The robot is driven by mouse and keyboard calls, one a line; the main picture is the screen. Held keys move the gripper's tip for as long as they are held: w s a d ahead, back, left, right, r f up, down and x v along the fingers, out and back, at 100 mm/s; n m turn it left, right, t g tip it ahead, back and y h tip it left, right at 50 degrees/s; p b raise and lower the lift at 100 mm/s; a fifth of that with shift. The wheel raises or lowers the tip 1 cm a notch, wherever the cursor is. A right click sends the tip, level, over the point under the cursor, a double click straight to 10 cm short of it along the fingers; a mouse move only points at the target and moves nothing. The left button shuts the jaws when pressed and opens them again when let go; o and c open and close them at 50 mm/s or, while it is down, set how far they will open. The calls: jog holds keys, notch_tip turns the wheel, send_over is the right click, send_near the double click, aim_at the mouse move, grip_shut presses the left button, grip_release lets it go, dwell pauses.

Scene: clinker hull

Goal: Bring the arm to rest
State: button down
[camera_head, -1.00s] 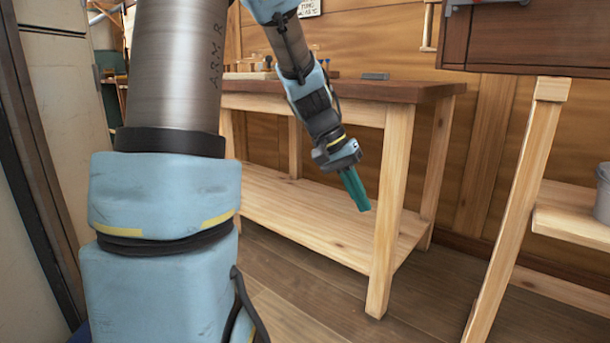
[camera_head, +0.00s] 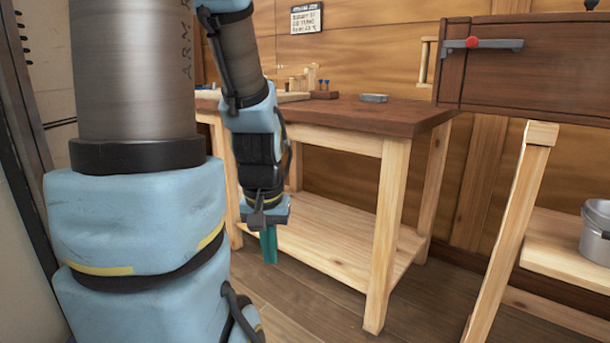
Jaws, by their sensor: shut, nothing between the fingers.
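My gripper (camera_head: 269,247) hangs at the end of my arm, with its green fingers pointing down. The fingers are together and hold nothing. In the picture it is in front of the left part of the workbench's lower shelf, and it appears apart from the wood. My arm's blue and grey links fill the left side of the view. The upper part of the arm is cut off by the top edge.
A workbench (camera_head: 420,115) stands behind the gripper, with a grey block (camera_head: 374,98) and small tools on top. Floor shows in front.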

notch_tip(320, 180, up, 28)
jog(key=p, duration=2.5)
jog(key=shift+f, duration=0.25)
